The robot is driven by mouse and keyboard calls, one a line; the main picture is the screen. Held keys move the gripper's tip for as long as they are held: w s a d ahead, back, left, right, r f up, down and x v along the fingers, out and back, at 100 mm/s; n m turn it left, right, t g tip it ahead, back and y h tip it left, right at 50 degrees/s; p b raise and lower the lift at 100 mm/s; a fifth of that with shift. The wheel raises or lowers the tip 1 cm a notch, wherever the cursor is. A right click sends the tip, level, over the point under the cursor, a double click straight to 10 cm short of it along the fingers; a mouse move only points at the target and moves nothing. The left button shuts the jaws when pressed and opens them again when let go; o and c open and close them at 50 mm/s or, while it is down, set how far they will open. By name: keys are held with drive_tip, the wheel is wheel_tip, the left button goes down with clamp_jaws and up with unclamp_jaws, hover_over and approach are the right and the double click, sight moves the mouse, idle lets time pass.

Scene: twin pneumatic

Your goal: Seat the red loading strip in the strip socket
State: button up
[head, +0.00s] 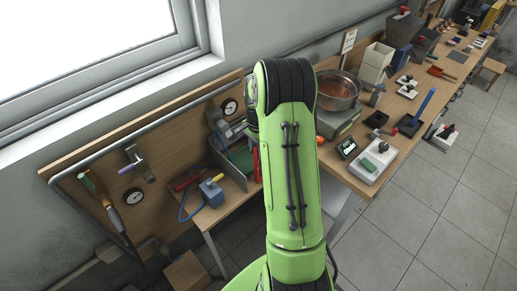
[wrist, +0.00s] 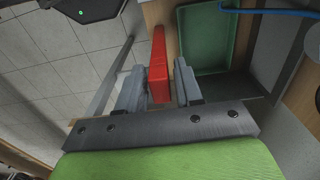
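A red strip (wrist: 158,66) stands on edge between the two fingers of my gripper (wrist: 160,88) in the wrist view. The left finger is close against the strip, and whether they touch is unclear. A narrow gap shows between the strip and the right finger, so the gripper looks open around it. In the head view a red upright piece (head: 256,163) shows beside my arm, which hides the gripper there. I cannot make out the strip socket for certain in either view.
A green tray (wrist: 183,42) lies just right of the strip in the wrist view. A blue block (head: 211,193) with a cable sits near the bench's front edge. The floor in front is clear.

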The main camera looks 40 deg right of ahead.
drive_tip(key=shift+o, duration=0.9)
drive_tip(key=shift+r, duration=0.1)
